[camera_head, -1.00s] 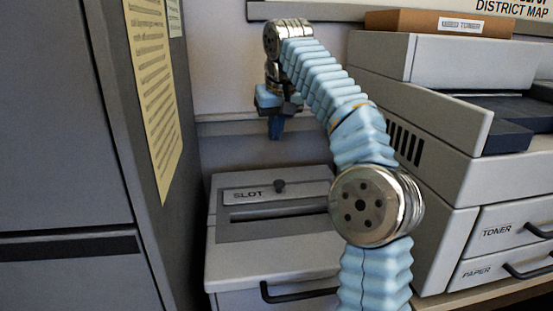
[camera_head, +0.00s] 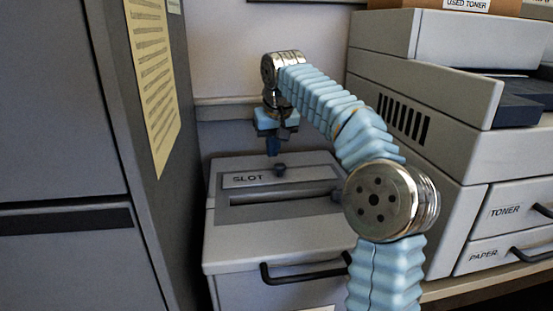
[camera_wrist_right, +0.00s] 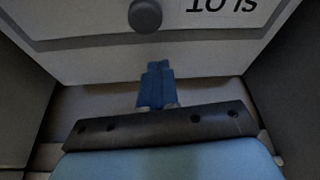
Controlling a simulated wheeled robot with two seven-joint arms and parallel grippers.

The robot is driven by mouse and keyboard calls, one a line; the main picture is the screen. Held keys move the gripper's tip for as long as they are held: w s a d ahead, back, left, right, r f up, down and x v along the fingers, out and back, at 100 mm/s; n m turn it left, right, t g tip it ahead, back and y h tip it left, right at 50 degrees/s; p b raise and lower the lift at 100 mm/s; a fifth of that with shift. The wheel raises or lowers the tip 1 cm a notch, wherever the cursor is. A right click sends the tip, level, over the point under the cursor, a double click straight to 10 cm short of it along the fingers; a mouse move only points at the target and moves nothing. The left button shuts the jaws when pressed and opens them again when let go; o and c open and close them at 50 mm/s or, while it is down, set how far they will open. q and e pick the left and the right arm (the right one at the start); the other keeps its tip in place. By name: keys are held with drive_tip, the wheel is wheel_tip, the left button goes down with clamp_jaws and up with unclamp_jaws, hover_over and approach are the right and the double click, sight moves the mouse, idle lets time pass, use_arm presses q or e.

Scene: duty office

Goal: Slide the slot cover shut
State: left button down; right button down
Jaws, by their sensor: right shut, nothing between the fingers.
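The slot cover (camera_head: 305,180) is a light grey plate marked SLOT on top of a grey box. A dark slot opening (camera_head: 285,196) shows along its near side. A small dark knob (camera_head: 280,170) stands on the cover; it also shows in the right wrist view (camera_wrist_right: 145,16). My right gripper (camera_head: 273,150) points down just behind and above the knob, its blue fingers shut and empty. In the right wrist view the fingertips (camera_wrist_right: 156,68) are apart from the knob in the picture; whether they touch it is unclear. My left gripper is out of view.
The grey box (camera_head: 225,246) has a black front handle (camera_head: 300,270). A grey cabinet (camera_head: 60,120) stands close on the left. A printer (camera_head: 440,130) with toner and paper drawers stands on the right. A wall is close behind.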

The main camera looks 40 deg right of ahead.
sight(282, 169)
drive_tip(key=shift+s+a+b, duration=0.15)
drive_tip(key=shift+s+a, duration=0.15)
drive_tip(key=shift+s, duration=0.45)
drive_tip(key=shift+s+a+b, duration=0.15)
drive_tip(key=shift+s+a, duration=0.1)
drive_tip(key=shift+s, duration=0.5)
drive_tip(key=shift+f, duration=0.1)
drive_tip(key=s+a+b, duration=0.1)
drive_tip(key=s, duration=0.1)
drive_tip(key=s+a+b, duration=0.1)
drive_tip(key=s, duration=0.1)
drive_tip(key=s+a+b, duration=0.1)
drive_tip(key=s, duration=0.1)
drive_tip(key=shift+s+a, duration=0.35)
drive_tip(key=shift+a, duration=0.05)
drive_tip(key=shift+s+a, duration=0.1)
drive_tip(key=shift+s, duration=0.05)
